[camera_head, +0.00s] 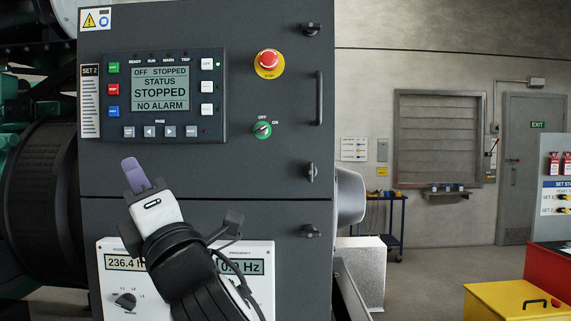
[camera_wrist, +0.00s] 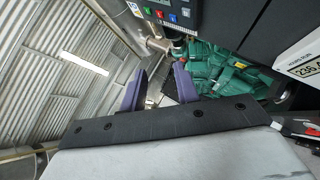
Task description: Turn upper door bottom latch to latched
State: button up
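The upper door (camera_head: 250,170) of the dark grey SET 2 cabinet appears closed. Its bottom latch (camera_head: 311,172) is a small black knob low on its right edge. The latch's grip looks roughly upright, while the top latch (camera_head: 310,29) looks turned sideways; both are small. My gripper (camera_head: 136,176) is in front of the cabinet's lower left, well left of the bottom latch and apart from it. The wrist view shows my gripper (camera_wrist: 160,82) with its two purple fingers apart and nothing between them. The bottom latch is not visible in the wrist view.
A lower door latch (camera_head: 310,231) is below. A yellow box (camera_head: 510,300) stands right; floor between looks clear.

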jog(key=w+d+r+n+t+h, duration=0.1)
jog(key=w+d+h, duration=0.1)
jog(key=d+h, duration=0.4)
jog(key=w+d+r+n+t+h, duration=0.1)
jog(key=w+d+t+h, duration=0.15)
jog(key=d+h, duration=0.4)
jog(key=n+g+h, duration=0.1)
jog(key=g+h, duration=0.2)
jog(key=h, duration=0.3)
send_near(311, 163)
jog(key=w+p, duration=0.4)
jog(key=w, duration=0.4)
jog(key=shift+w+d+f+p, duration=0.1)
jog(key=shift+w+d+p, duration=0.05)
jog(key=shift+w+p, duration=0.15)
jog(key=shift+s, duration=0.1)
grip_shut()
